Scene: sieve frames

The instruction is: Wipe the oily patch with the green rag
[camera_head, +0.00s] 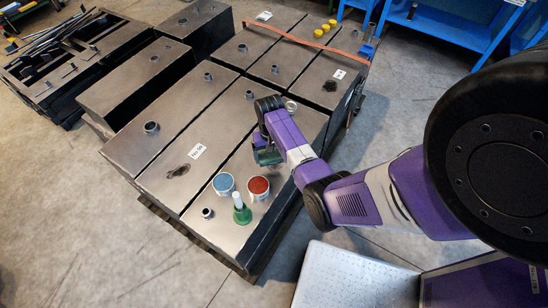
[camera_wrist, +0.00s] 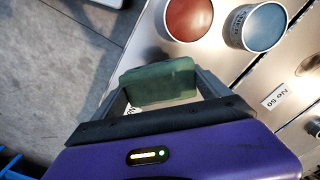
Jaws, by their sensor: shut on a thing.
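My gripper (camera_head: 265,150) is shut on the green rag (camera_head: 269,157), above the metal box tops right of the middle of the head view. In the wrist view my gripper (camera_wrist: 160,88) has the rag (camera_wrist: 160,82) as a folded block between its fingers. A dark, oily-looking patch (camera_head: 178,171) lies on a box top near a white label, left of the gripper. Whether the rag touches the surface below is unclear.
A blue-topped can (camera_head: 223,185), a red-topped can (camera_head: 259,188) and a green bottle (camera_head: 241,210) stand on the near boxes. Short pipe stubs (camera_head: 151,128) stick up from several tops. Yellow caps (camera_head: 318,33) and an orange strap (camera_head: 290,38) are at the back.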

